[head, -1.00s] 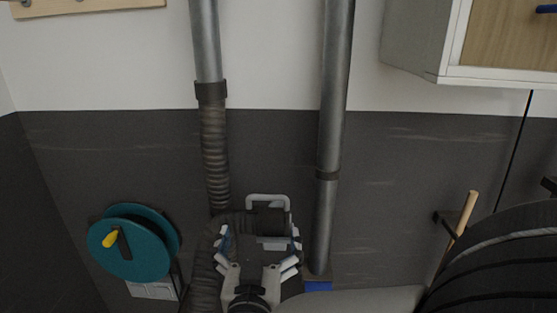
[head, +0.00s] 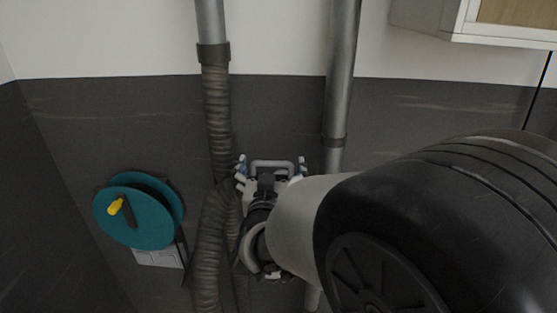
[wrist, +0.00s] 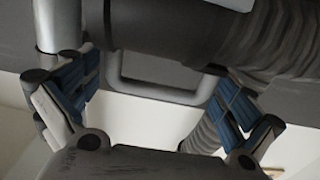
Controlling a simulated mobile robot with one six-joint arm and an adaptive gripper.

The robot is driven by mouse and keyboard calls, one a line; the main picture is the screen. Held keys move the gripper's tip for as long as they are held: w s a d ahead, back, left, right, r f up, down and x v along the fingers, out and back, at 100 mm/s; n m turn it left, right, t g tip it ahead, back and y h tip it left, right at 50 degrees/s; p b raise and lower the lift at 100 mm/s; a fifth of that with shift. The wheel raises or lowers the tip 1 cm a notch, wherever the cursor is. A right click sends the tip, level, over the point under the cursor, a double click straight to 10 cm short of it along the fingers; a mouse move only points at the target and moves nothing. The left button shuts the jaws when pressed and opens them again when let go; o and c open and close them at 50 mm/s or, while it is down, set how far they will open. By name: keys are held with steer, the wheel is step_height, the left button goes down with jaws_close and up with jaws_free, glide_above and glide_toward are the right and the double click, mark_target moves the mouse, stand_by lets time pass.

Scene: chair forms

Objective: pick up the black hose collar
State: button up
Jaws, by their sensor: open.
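The black hose collar (wrist: 165,28) is a smooth dark cylinder across the top of the wrist view, on the end of a ribbed hose (wrist: 285,40). A grey U-shaped handle (wrist: 160,95) shows beside it. My gripper (wrist: 158,78) is open, its blue-padded fingers apart, with the collar beyond and partly between the fingertips. I cannot tell whether they touch it. In the head view, my gripper (head: 271,166) is in front of the collar, which my arm and fingers mostly hide.
The ribbed hose (head: 217,120) hangs from a metal pipe (head: 210,20) at a dark joint. A second pipe (head: 341,75) runs to its right. A teal reel (head: 135,215) is on the wall at left. A cabinet (head: 440,20) hangs at upper right. My arm fills the lower right.

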steer(key=shift+r, duration=0.1)
steer(key=c, duration=1.6)
